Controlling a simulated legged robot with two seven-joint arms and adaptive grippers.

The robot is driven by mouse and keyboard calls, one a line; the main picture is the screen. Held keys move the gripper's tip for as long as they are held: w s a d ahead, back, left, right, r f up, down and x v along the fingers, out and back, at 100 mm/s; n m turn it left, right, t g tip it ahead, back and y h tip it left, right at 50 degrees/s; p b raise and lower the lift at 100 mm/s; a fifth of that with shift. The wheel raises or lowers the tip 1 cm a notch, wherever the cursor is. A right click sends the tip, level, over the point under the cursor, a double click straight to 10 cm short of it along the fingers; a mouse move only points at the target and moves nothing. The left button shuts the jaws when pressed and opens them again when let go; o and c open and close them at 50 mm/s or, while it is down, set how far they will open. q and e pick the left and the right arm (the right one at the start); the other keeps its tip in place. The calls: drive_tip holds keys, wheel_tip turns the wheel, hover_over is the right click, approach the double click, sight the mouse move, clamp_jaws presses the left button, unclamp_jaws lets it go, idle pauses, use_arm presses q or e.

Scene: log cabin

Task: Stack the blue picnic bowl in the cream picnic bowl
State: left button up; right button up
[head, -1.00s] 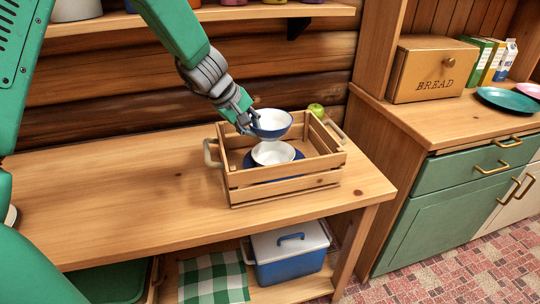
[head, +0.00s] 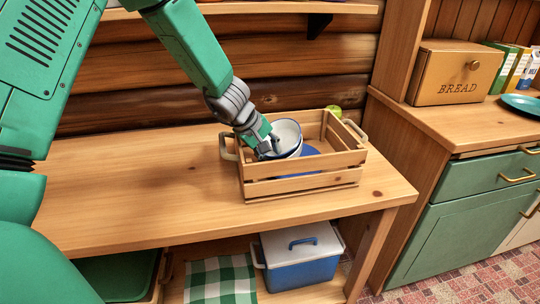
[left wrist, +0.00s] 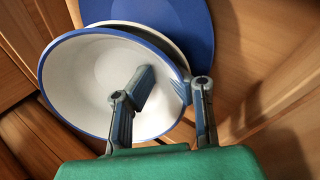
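The blue picnic bowl (head: 287,134), blue outside and white inside, sits tilted inside the wooden crate, its opening leaning toward my left gripper. In the left wrist view the bowl (left wrist: 85,85) fills much of the picture. My left gripper (head: 268,150) is at the bowl's near left side. In the left wrist view the gripper (left wrist: 163,83) has one finger inside the bowl and the other outside its wall, with a gap between them. The cream picnic bowl is mostly hidden beneath; a pale edge (left wrist: 150,32) shows behind the blue rim. My right gripper is out of view.
A blue plate (head: 310,150) lies under the bowls in the crate (head: 303,187). The table (head: 140,190) is clear to the left. A cooler (head: 300,262) and checked cloth (head: 220,282) are below.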

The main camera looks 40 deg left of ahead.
use_arm(q)
drive_tip(key=shift+s+d+f, duration=0.1)
drive_tip(key=shift+d+f, duration=0.1)
drive_tip(key=shift+d, duration=0.25)
drive_tip(key=shift+s+d+f, duration=0.1)
drive_tip(key=shift+d+f, duration=0.1)
drive_tip(key=shift+d, duration=0.2)
drive_tip(key=shift+w+d+r, duration=0.1)
drive_tip(key=shift+d+r, duration=0.05)
drive_tip(key=shift+r, duration=0.1)
drive_tip(key=shift+a+f, duration=0.15)
drive_tip(key=shift+a, duration=0.7)
drive_tip(key=p+v, duration=0.2)
drive_tip(key=v, duration=0.4)
drive_tip(key=p+v, duration=0.2)
drive_tip(key=v, duration=0.4)
drive_tip(key=shift+w+d, duration=0.1)
drive_tip(key=shift+d, duration=0.15)
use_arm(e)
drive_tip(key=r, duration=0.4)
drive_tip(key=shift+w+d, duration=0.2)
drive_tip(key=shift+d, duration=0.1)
use_arm(q)
drive_tip(key=shift+d, duration=0.3)
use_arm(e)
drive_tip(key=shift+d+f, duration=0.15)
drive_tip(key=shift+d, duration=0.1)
